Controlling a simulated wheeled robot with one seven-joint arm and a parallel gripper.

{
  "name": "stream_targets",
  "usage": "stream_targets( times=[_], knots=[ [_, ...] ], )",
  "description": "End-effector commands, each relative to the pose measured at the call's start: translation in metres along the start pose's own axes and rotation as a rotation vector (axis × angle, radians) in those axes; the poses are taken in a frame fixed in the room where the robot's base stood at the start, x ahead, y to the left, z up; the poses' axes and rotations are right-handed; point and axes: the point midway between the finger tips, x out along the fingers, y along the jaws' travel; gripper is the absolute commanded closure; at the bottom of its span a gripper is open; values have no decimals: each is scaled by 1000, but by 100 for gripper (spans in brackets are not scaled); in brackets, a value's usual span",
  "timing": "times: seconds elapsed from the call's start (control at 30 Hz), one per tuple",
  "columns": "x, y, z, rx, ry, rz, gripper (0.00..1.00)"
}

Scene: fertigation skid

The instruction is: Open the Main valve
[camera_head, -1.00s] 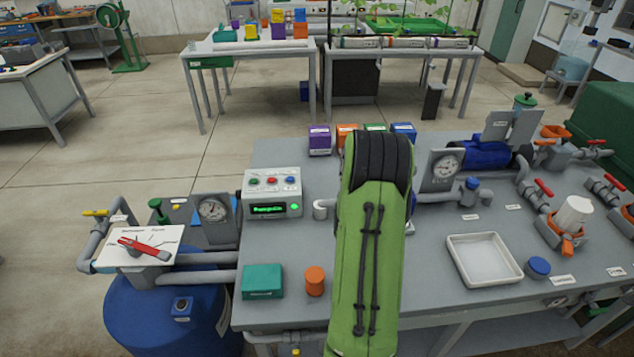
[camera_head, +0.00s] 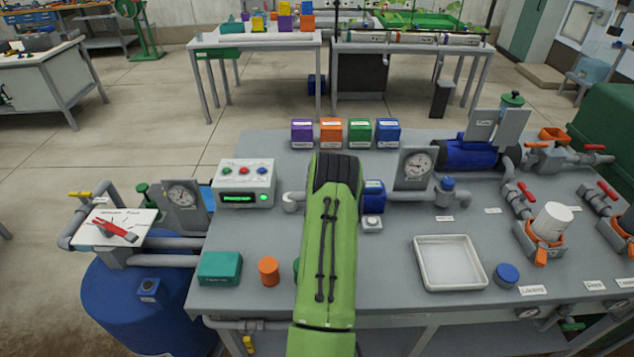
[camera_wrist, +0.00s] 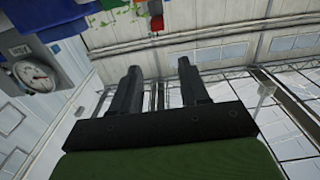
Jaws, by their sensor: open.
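Several red-handled valves stand at the right of the grey bench: one at the back (camera_head: 538,144), one above the white filter cup (camera_head: 526,191) and one farther right (camera_head: 607,190). A red lever (camera_head: 113,229) lies across a white dial plate over the blue tank at the left. A yellow-handled valve (camera_head: 80,195) sits behind it. I cannot read which one is labelled Main. My gripper (camera_wrist: 157,85) shows in the wrist view with its two dark fingers apart and nothing between them. My green arm hides it in the head view.
The bench (camera_head: 390,285) also holds a control box (camera_head: 245,184), a white tray (camera_head: 450,262), a teal box (camera_head: 219,268), an orange cylinder (camera_head: 268,271) and pressure gauges (camera_head: 415,168). Coloured boxes (camera_head: 331,133) line its back edge. Open floor lies behind the bench.

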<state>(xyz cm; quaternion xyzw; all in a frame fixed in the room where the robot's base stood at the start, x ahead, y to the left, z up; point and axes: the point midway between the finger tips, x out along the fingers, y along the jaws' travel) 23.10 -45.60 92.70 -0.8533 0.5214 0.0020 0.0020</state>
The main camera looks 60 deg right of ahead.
Motion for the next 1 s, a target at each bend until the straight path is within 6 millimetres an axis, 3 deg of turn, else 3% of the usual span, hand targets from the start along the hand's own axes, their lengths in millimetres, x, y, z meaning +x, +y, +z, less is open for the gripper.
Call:
stream_targets(
  times=[0.4,0.57,0.67,1.0],
  knots=[
    [-1,2,30,2,4,3,55],
    [2,2,31,1,7,2,55],
    [16,1,29,1,10,0,55],
    [94,0,28,-3,9,-1,55]
  ],
)
